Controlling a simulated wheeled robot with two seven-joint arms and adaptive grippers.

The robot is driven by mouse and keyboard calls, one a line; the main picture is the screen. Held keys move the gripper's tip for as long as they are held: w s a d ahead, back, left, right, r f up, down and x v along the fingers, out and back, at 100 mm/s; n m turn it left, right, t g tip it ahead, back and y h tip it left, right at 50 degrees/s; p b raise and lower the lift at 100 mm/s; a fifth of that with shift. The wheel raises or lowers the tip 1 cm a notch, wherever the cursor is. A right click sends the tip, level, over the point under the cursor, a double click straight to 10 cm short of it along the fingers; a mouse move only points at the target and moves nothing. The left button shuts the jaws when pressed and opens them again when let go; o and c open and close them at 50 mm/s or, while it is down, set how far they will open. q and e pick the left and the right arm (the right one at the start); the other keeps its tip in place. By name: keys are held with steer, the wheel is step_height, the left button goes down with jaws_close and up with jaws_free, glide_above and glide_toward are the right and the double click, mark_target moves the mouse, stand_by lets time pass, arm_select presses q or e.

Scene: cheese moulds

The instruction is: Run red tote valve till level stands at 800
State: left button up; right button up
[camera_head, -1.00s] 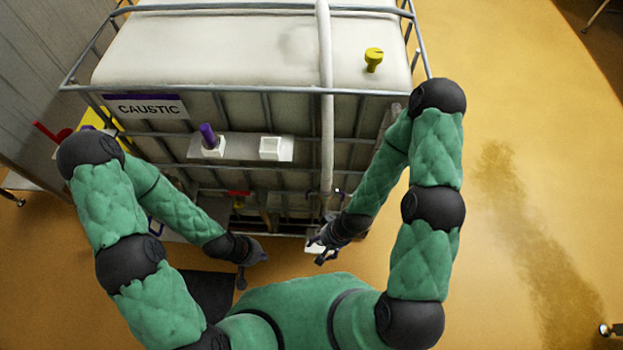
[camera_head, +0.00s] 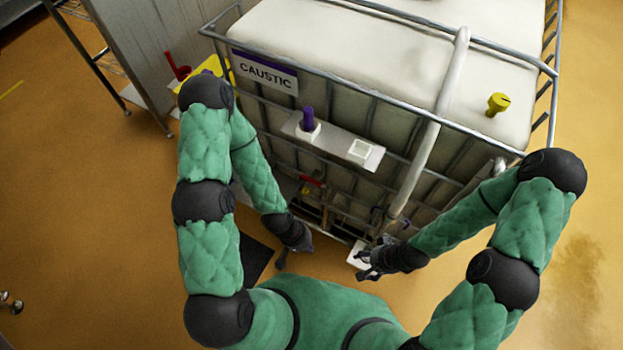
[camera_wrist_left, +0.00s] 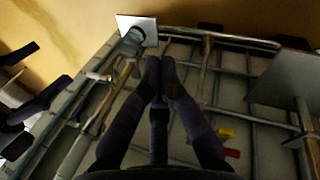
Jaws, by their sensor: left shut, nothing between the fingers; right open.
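The big pale tote (camera_head: 340,45) in a metal cage carries a CAUSTIC label. A red valve handle (camera_head: 313,181) shows low on its front, beyond my left forearm. In the left wrist view, a small red piece (camera_wrist_left: 231,153) and a yellow piece (camera_wrist_left: 226,132) lie right of the fingers; I cannot tell whether this red is the handle. My left gripper (camera_head: 293,258) is shut and empty, low before the tote; its fingers (camera_wrist_left: 158,75) meet in the wrist view. My right gripper (camera_head: 368,264) is open, near a white plate (camera_head: 357,254). No level reading is legible.
A purple-topped piece (camera_head: 307,122) sits in a holder on the tote's front shelf, beside an empty white holder (camera_head: 361,150). A pale pipe (camera_head: 432,125) runs down the front. A yellow cap (camera_head: 497,104) is on top. A rack (camera_head: 95,50) stands left; floor is open left.

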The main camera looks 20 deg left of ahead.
arm_select(q)
steer(key=o, duration=0.9)
steer(key=shift+w+a, duration=0.2)
steer(key=shift+w, duration=0.15)
steer(key=shift+o, duration=0.2)
steer(key=w+a+r+n+t+b, duration=0.1)
steer(key=w+a+n+b, duration=0.1)
steer(key=w, duration=0.2)
steer(key=w+a+r+n+t+y+b, duration=0.1)
steer(key=w+a+n+b, duration=0.1)
steer(key=w, duration=0.3)
steer(key=shift+w+a+r+n+t, duration=0.3)
steer(key=shift+a+n+t, duration=0.15)
steer(key=shift+n, duration=0.35)
steer(key=n+t+y+b, duration=0.1)
steer(key=n+t+b, duration=0.25)
steer(key=n, duration=0.35)
glide_toward(306, 177)
steer(key=b+x, duration=0.4)
steer(key=x, duration=0.2)
steer(key=shift+d+f, duration=0.2)
steer(key=shift+f, duration=0.05)
steer(key=shift+b+x, duration=0.4)
steer(key=shift+x, duration=0.45)
steer(key=shift+w, duration=0.1)
